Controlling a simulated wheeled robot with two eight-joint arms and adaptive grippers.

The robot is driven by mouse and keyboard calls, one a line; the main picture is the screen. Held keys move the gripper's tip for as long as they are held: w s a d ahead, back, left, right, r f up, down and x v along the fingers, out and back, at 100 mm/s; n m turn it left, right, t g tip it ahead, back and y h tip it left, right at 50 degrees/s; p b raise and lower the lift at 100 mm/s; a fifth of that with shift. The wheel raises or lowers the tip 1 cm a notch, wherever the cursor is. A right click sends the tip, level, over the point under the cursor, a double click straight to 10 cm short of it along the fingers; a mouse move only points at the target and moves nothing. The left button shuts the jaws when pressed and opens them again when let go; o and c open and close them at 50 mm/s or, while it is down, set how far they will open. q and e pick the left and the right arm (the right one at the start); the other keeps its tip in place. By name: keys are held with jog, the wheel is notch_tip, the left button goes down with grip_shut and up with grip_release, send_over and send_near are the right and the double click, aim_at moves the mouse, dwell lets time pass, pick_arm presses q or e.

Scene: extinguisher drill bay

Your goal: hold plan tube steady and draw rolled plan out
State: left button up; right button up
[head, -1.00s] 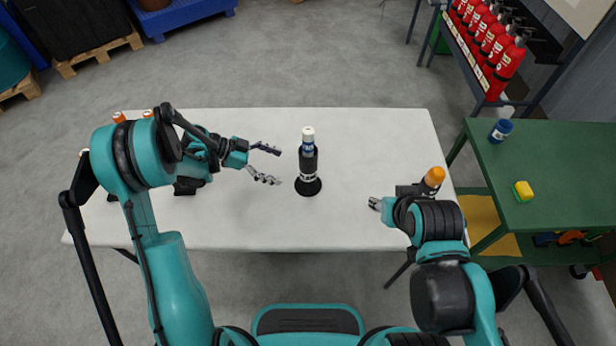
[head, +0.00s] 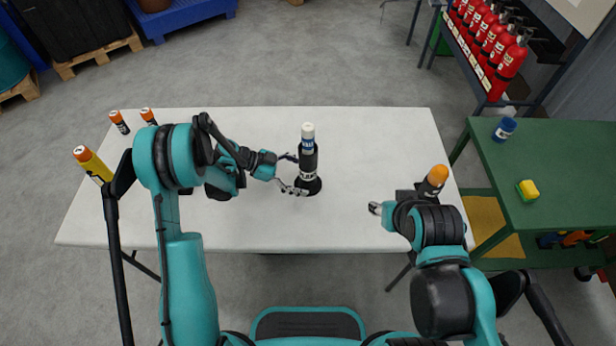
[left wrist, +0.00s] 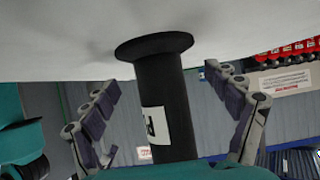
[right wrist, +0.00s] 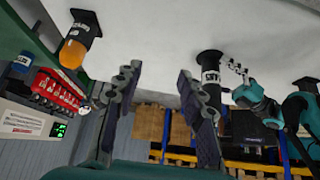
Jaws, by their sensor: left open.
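The black plan tube (head: 308,164) stands upright on its round foot on the white table (head: 370,150). The rolled plan (head: 307,131) sticks out of its top, with a white end and a blue band. My left gripper (head: 298,175) is open, with its fingers at the tube's left side. In the left wrist view the tube (left wrist: 165,105) stands between the parted fingers, with a gap on each side. My right gripper (head: 377,208) is at the table's right side, away from the tube. The right wrist view shows its fingers (right wrist: 158,76) apart and empty.
An orange-capped dark bottle (head: 434,182) stands close by my right gripper. Orange-topped tubes (head: 119,122) stand at the table's left end. A green cart (head: 540,170) with a yellow sponge (head: 527,190) is at the right. The table behind the plan tube is clear.

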pick_arm(q)
jog(key=shift+d+f, duration=0.15)
jog(key=shift+d, duration=0.25)
